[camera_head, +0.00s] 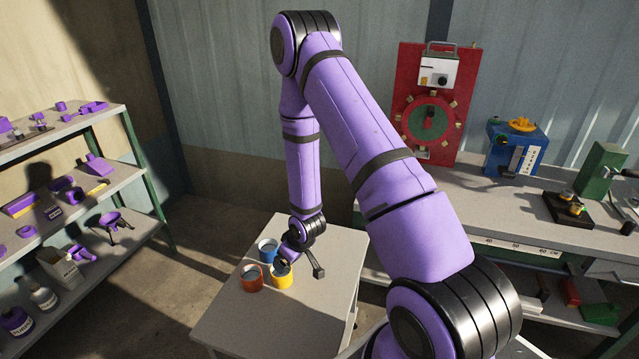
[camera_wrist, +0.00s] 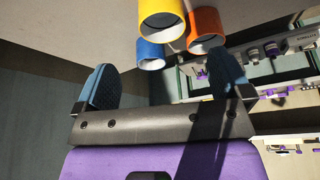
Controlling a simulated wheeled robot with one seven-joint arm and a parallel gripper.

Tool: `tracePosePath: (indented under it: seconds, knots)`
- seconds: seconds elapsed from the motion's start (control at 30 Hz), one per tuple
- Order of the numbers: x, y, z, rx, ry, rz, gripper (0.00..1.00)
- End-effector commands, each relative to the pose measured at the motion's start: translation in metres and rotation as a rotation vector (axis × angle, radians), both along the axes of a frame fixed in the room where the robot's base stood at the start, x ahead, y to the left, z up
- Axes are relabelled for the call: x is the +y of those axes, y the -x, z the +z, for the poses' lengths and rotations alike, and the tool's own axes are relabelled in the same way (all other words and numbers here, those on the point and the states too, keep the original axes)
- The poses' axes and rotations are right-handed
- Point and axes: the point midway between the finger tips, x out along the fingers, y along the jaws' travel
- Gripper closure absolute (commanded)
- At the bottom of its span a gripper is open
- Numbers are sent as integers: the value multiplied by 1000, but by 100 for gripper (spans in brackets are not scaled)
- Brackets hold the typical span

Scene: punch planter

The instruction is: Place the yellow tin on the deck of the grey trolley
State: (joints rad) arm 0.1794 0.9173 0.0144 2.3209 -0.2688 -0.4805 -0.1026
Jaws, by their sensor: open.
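The yellow tin (camera_head: 282,283) stands upright on a small pale grey table (camera_head: 232,322), at its middle. My gripper (camera_head: 301,269) is low over the table beside the yellow tin, partly overlapping it in the head view. In the wrist view my gripper (camera_wrist: 163,80) is open, with its two blue-padded fingers wide apart and nothing between them. The yellow tin (camera_wrist: 163,14) lies beyond the fingertips there, its open mouth showing. I cannot tell whether this table is the grey trolley; no other trolley is clearly seen.
An orange tin (camera_head: 251,283) and a blue tin (camera_head: 268,245) stand close to the yellow one. A workbench (camera_head: 485,215) with machines is at the right, and a shelf rack (camera_head: 120,240) with purple items at the left. The table's near left part is clear.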

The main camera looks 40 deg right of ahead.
Motion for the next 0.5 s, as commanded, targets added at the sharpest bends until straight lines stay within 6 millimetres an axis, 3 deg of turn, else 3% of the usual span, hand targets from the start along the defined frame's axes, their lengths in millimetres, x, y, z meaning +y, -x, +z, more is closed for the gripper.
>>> tracePosePath:
  seconds: [0.17,0.5]
  knots:
    - [-2,-13,45,-14,24,-8,4]
    - [0,-19,175,-25,75,-52,4]
